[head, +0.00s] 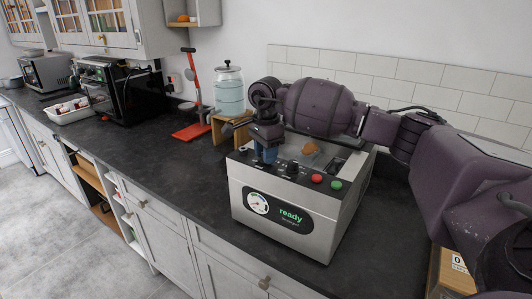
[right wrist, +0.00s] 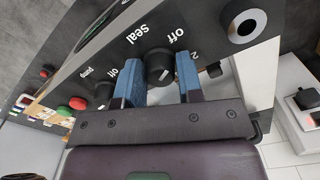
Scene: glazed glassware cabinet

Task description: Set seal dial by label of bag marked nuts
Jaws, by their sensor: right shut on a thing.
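The vacuum sealer (head: 290,212) is a steel box on the counter; its screen reads "ready". My right gripper (head: 267,155) reaches down to the left part of its top panel. In the right wrist view, its blue fingers (right wrist: 160,80) stand on either side of the black seal dial (right wrist: 159,62) and are shut on it. "Seal", "off" and "2" are printed around the dial; its exact setting is hard to read. An orange-brown item (head: 310,149) shows on the sealer's top; I cannot tell if it is a bag. No label reading nuts is legible. My left gripper is not in view.
A second dial (right wrist: 104,92) marked "pump" sits beside the seal dial. Red (head: 317,178) and green (head: 336,184) buttons are on the panel. A wooden stand (head: 229,129) and glass jar (head: 229,92) stand behind. The counter (head: 160,150) left of the sealer is clear.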

